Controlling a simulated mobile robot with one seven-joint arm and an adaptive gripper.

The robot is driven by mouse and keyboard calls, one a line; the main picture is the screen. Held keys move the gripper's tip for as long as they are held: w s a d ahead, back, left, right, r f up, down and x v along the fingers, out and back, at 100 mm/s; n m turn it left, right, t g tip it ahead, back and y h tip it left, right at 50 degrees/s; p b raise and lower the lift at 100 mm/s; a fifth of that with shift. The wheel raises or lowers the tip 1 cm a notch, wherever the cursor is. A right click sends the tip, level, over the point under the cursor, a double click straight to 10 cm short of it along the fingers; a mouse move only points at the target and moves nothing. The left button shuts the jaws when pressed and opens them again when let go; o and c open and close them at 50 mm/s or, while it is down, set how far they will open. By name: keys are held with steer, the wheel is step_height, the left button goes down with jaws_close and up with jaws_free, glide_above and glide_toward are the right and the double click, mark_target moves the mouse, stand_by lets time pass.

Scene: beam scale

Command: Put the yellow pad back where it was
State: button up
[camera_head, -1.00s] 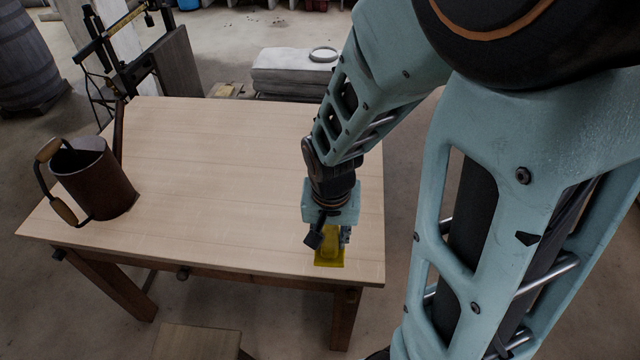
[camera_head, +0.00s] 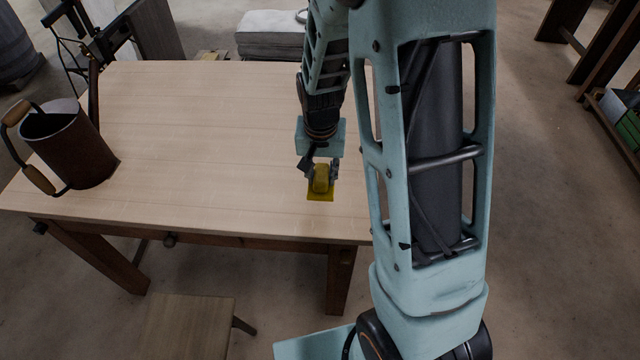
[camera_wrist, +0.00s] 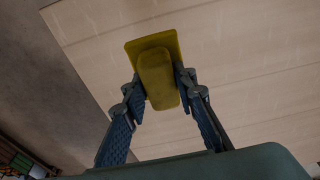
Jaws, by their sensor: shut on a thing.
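The yellow pad (camera_head: 320,182) has a flat square base and a raised block on top. My gripper (camera_head: 321,168) is shut on the block, with one finger on each side. In the wrist view the fingers (camera_wrist: 160,97) flank the raised block of the yellow pad (camera_wrist: 153,60). The pad is over the right front part of the wooden table (camera_head: 200,130). I cannot tell whether its base touches the table top.
A wooden stool (camera_head: 190,318) is below the front edge. The middle of the table is clear. A grey stack (camera_head: 270,35) stands behind the table.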

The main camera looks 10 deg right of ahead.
mark_target(321, 175)
steer(key=shift+w+d+f, duration=0.1)
steer(key=shift+w+f, duration=0.25)
steer(key=shift+f, duration=0.05)
steer(key=shift+w+f+b, duration=0.15)
steer(key=shift+f+b, duration=0.6)
steer(key=shift+f, duration=0.15)
steer(key=shift+w+f+b, duration=0.1)
steer(key=shift+f+b, duration=0.6)
steer(key=shift+f, duration=0.15)
steer(key=shift+f, duration=0.1)
steer(key=o, duration=1)
steer(key=shift+r, duration=0.5)
steer(key=r, duration=0.3)
steer(key=s+r, duration=0.1)
steer(key=r, duration=0.3)
steer(key=r+p, duration=0.1)
steer(key=r, duration=0.3)
steer(key=shift+s+a, duration=0.25)
steer(key=shift+s, duration=0.1)
